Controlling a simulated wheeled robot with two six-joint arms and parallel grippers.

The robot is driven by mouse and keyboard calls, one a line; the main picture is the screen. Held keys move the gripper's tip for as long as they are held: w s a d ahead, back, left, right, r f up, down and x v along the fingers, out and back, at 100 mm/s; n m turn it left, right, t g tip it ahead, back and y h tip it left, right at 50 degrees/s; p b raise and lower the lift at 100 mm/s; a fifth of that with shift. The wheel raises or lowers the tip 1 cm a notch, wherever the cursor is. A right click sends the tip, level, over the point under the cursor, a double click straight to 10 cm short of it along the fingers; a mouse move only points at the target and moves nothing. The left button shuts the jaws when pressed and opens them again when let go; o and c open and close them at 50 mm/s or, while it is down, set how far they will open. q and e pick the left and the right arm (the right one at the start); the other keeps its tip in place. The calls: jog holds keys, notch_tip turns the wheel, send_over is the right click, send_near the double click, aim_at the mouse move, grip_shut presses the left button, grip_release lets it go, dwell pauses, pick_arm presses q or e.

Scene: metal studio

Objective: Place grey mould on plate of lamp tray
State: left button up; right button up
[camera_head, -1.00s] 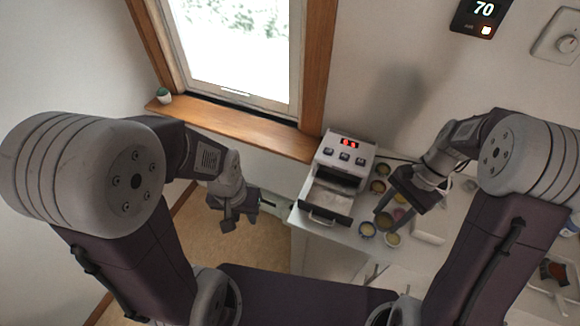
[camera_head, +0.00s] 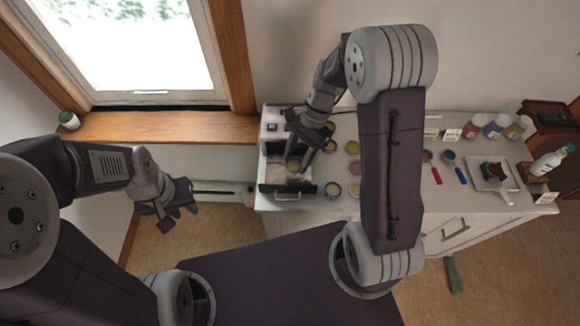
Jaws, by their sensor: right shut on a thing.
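The lamp is the white box (camera_head: 272,128) against the wall. Its tray (camera_head: 287,193) is pulled out at the front, with a dark front and a handle, and part of the light plate (camera_head: 277,174) shows inside. My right gripper (camera_head: 299,162) reaches down over the tray, shut on a small round mould (camera_head: 293,164) with a yellowish top. The mould is over the plate; I cannot tell whether it touches it. Its grey side is mostly hidden. My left gripper (camera_head: 178,212) hangs empty left of the table, fingers apart.
Bottles (camera_head: 496,126) and a white dish (camera_head: 507,178) stand further right.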

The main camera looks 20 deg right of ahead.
aim_at(294, 161)
jog(key=shift+w+a+f, duration=0.15)
jog(key=shift+a+f, duration=0.45)
jog(key=shift+a, duration=0.15)
jog(key=shift+f, duration=1.95)
jog(key=shift+f, duration=0.1)
jog(key=o, duration=1.2)
jog(key=v, duration=1.2)
jog(key=s+f+n+t+h, duration=0.1)
jog(key=s+n, duration=0.2)
jog(key=n, duration=0.1)
jog(key=s+d+f+n+t+h, duration=0.1)
jog(key=s+n, duration=0.3)
jog(key=s+d+f+n+t+h, duration=0.1)
jog(key=s+n, duration=0.2)
jog(key=n, duration=0.1)
jog(key=shift+s+d+f+h+p, duration=0.1)
jog(key=shift+s+f+h+p, duration=0.2)
jog(key=shift+h, duration=0.1)
jog(key=shift+s, duration=0.1)
